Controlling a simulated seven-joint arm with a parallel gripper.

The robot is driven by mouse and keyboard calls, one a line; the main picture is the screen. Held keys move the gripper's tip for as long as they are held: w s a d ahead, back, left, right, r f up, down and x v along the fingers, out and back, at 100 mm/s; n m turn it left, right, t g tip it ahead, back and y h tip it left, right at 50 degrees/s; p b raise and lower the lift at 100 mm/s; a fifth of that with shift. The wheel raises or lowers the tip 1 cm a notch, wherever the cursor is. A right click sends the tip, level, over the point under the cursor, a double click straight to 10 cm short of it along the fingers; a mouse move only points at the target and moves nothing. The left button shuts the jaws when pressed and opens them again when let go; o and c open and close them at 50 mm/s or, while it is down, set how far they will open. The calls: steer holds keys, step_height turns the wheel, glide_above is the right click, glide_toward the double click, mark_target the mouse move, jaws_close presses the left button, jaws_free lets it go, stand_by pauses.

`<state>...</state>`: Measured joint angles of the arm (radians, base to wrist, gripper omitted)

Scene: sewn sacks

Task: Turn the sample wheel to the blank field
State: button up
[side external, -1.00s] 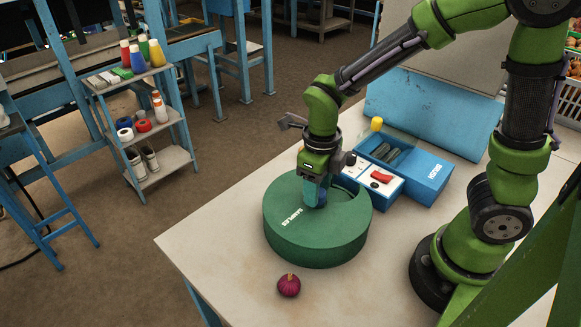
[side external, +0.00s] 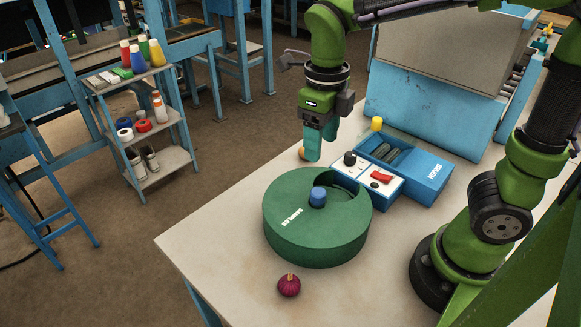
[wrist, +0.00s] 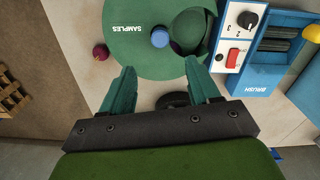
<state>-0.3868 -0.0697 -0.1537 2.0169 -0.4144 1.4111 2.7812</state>
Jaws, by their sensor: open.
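The sample wheel (side external: 310,240) is a round green drum on the table, with white lettering reading SAMPLES on its lid. A blue knob (side external: 317,196) stands at its centre. A cut-out in the lid lies beside the knob; what field shows in it I cannot tell. The wheel (wrist: 125,55) and knob (wrist: 160,37) also show at the top of the wrist view. My gripper (side external: 313,158) is open and empty, with teal fingers pointing down. It hangs above the wheel, apart from the knob. In the wrist view the gripper's fingertips (wrist: 161,68) are spread below the knob.
A blue-and-white box (side external: 427,178) marked BRUSH, with a black dial and red switch, stands close behind the wheel. A purple onion-like ball (side external: 289,286) lies in front of it. An orange round thing (side external: 302,153) is partly hidden behind my gripper. The left table surface is clear.

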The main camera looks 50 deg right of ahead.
steer(key=shift+r, duration=2.3)
steer(key=s+d+n+t+y, duration=0.1)
steer(key=s+n+t, duration=0.2)
steer(key=n, duration=1.2)
steer(key=s+d+f+n+t+y, duration=0.1)
steer(key=s+d+n+t, duration=0.1)
steer(key=n, duration=1.2)
steer(key=shift+s+d+n+t, duration=0.2)
steer(key=shift+s+n+t, duration=0.3)
steer(key=shift+t, duration=0.6)
